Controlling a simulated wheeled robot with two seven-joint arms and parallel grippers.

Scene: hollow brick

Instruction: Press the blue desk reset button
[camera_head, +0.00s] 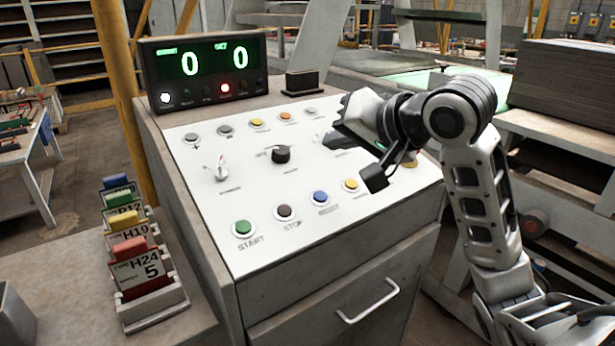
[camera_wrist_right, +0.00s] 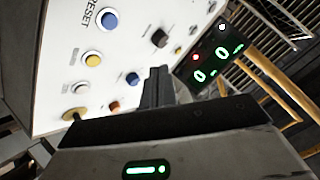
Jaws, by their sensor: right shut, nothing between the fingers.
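The blue reset button (camera_head: 320,197) sits in the front row of the white sloped desk panel (camera_head: 260,190), between a dark button and a yellow one. It also shows in the right wrist view (camera_wrist_right: 110,20), beside the label "RESET". My right gripper (camera_head: 374,179) hangs above the right part of the panel, to the right of the blue button and apart from it. Its dark fingers are together and empty in the wrist view (camera_wrist_right: 157,87). My left gripper is out of view.
A green START button (camera_head: 243,228), a dark STOP button (camera_head: 285,212) and a yellow button (camera_head: 350,185) share the front row. A black knob (camera_head: 281,154) and a selector switch (camera_head: 221,172) stand up mid-panel. A display (camera_head: 205,70) reading 0 and 0 stands behind. A card rack (camera_head: 150,300) is at left.

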